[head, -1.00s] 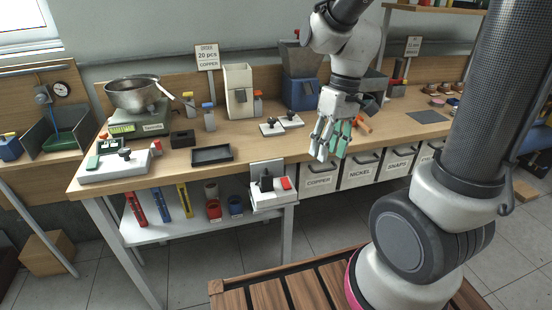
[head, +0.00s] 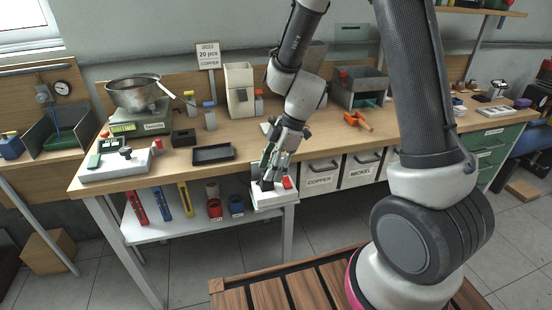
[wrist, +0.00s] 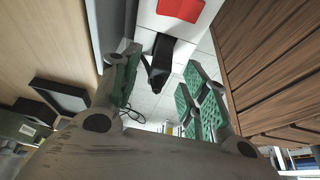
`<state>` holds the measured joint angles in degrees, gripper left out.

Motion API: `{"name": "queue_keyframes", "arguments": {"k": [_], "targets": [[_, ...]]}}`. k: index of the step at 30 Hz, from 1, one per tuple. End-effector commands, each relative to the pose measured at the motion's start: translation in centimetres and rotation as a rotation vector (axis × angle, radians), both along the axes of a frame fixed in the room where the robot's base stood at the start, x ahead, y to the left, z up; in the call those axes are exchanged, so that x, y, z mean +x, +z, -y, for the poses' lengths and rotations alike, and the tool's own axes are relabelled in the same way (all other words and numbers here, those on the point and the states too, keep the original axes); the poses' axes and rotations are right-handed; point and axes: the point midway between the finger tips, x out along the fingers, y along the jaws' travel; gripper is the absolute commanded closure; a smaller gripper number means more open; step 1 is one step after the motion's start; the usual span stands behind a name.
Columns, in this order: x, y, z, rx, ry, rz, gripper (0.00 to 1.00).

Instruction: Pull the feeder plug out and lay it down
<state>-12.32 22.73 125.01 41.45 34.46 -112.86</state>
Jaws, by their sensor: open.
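The feeder plug is a black plug (wrist: 160,62) standing on a white socket box (head: 272,200) at the table's front edge. The box has a red switch (head: 287,182), also in the wrist view (wrist: 181,8). My gripper (head: 270,170) is over the box, pointing down, and hides much of the plug in the head view. In the wrist view my gripper (wrist: 158,88) is open, with green pads on both sides of the plug's near end. A gap shows between the pads and the plug. A thin black cable loop (wrist: 132,112) shows beyond the left finger.
A black tray (head: 212,154) lies on the table left of my gripper. A grey panel (wrist: 110,25) stands beside the box. Labelled drawers (head: 320,180) hang under the table to the right. Orange-handled tools (head: 358,121) lie farther right.

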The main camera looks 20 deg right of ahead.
Motion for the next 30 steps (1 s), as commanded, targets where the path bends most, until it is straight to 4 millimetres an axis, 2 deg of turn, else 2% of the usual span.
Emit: {"name": "queue_keyframes", "arguments": {"k": [3, 7, 18, 25, 27, 28, 30], "targets": [[-0.1, -1.8, -0.7, -0.002, 0.000, -0.003, 0.55], [0.0, -3.1, -1.3, -0.001, -0.001, -0.003, 0.55], [0.0, -3.7, -1.5, -0.001, -0.001, 0.001, 0.55], [0.0, -3.7, -1.5, -0.001, -0.001, 0.001, 0.97], [0.0, -3.7, -1.5, -0.001, -0.001, 0.001, 1.00], [0.0, -3.7, -1.5, -0.001, -0.001, 0.001, 0.83], [0.0, -3.7, -1.5, -0.001, -0.001, 0.001, 0.95]]}}
